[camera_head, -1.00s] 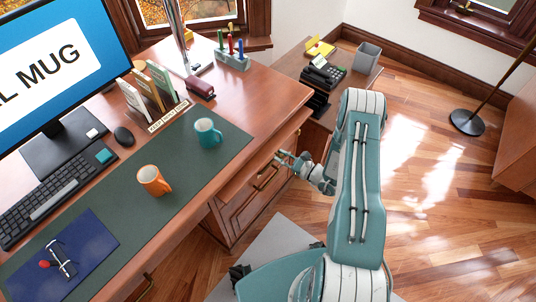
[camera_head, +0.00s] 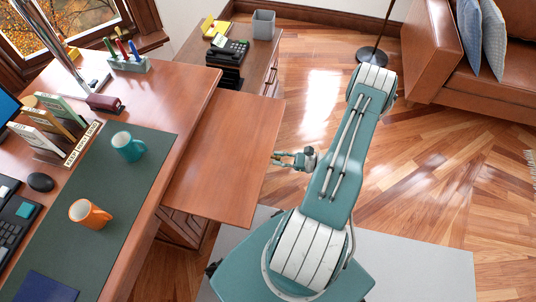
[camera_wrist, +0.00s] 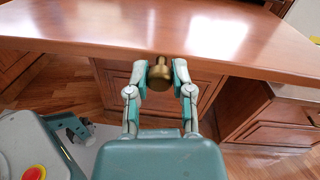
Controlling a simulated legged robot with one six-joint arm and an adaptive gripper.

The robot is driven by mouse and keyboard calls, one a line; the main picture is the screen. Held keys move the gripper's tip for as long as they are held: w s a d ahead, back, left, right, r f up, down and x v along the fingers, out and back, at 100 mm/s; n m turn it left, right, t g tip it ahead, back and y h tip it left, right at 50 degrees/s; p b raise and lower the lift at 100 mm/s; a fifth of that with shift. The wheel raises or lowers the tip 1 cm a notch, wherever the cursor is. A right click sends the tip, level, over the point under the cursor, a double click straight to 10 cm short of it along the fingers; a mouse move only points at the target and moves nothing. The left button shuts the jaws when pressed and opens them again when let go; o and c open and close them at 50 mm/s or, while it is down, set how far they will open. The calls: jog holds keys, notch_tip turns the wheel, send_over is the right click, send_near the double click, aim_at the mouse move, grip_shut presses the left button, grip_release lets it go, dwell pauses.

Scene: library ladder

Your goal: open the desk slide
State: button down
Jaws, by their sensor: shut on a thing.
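The desk slide (camera_head: 222,160) is a flat reddish-brown wooden board. It stands far out from the right side of the desk (camera_head: 190,88), level and just below the desk top. In the wrist view the slide (camera_wrist: 230,40) spans the top of the picture, with a round brass knob (camera_wrist: 159,74) on its front edge. My gripper (camera_wrist: 160,78) has its two fingers around the knob, one on each side, and is shut on it. In the head view my gripper (camera_head: 275,159) meets the slide's outer edge; the knob is hidden there.
A teal mug (camera_head: 128,147) and an orange mug (camera_head: 88,214) stand on the dark green desk mat (camera_head: 142,186). A side cabinet with a black phone (camera_head: 229,52) stands behind. Open wooden floor (camera_head: 430,170) lies to the right, before a brown sofa (camera_head: 450,60).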

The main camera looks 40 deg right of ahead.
jog(key=shift+s+d, duration=0.15)
jog(key=shift+d, duration=0.05)
jog(key=shift+c, duration=2.4)
grip_release()
jog(key=v, duration=1.2)
jog(key=shift+r, duration=0.1)
